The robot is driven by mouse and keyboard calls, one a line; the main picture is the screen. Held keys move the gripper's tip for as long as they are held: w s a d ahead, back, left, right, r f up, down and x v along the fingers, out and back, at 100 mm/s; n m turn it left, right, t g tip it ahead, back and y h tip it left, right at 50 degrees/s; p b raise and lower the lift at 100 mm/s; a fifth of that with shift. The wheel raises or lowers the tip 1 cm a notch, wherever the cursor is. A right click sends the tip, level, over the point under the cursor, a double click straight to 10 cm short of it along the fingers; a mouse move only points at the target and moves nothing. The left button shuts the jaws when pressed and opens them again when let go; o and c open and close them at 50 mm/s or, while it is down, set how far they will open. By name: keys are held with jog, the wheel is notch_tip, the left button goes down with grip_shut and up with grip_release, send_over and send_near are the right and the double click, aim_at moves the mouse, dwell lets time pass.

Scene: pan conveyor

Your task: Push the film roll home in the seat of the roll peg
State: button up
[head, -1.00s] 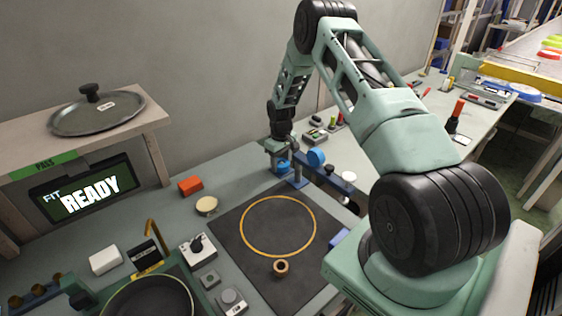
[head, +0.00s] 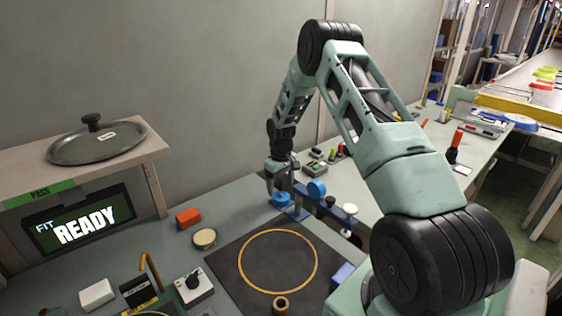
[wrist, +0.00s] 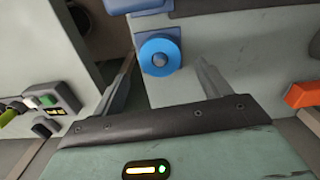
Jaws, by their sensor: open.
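A blue film roll (head: 282,199) with a grey centre sits low beside the left end of the blue peg rack (head: 326,200). In the wrist view the roll (wrist: 160,57) lies between and slightly beyond my fingertips, with a gap on each side. My gripper (head: 277,187) is open, points down just above the roll and holds nothing. The peg and its seat under the roll are hidden, so I cannot tell how far down the roll sits. A second blue disc (head: 316,188) stands upright on the rack.
A dark mat (head: 222,262) with a yellow ring and a small brown ring (head: 281,304) lies in front. An orange block (head: 188,217) and a round cream pad (head: 204,238) are to the left. The wall is close behind.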

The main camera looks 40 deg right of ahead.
notch_tip(320, 180, up, 12)
jog(key=b, duration=0.2)
jog(key=shift+r, duration=0.25)
jog(key=shift+a, duration=0.1)
jog(key=s+a+r+n, duration=0.1)
jog(key=s+a+r, duration=0.15)
jog(key=a, duration=0.75)
jog(key=s+a+r+n+y, duration=0.15)
jog(key=s+a, duration=0.25)
jog(key=a, duration=0.7)
jog(key=s+a+r+n+h, duration=0.1)
jog(key=s+a+r+n, duration=0.15)
jog(key=a, duration=0.75)
jog(key=s+a+n, duration=0.1)
jog(key=s+a, duration=0.4)
jog(key=s, duration=0.7)
jog(key=s+a+n, duration=0.1)
jog(key=s+a, duration=0.4)
jog(key=s, duration=0.8)
jog(key=shift+s+a+r+n, duration=0.15)
jog(key=shift+a+n, duration=0.05)
jog(key=shift+n, duration=0.1)
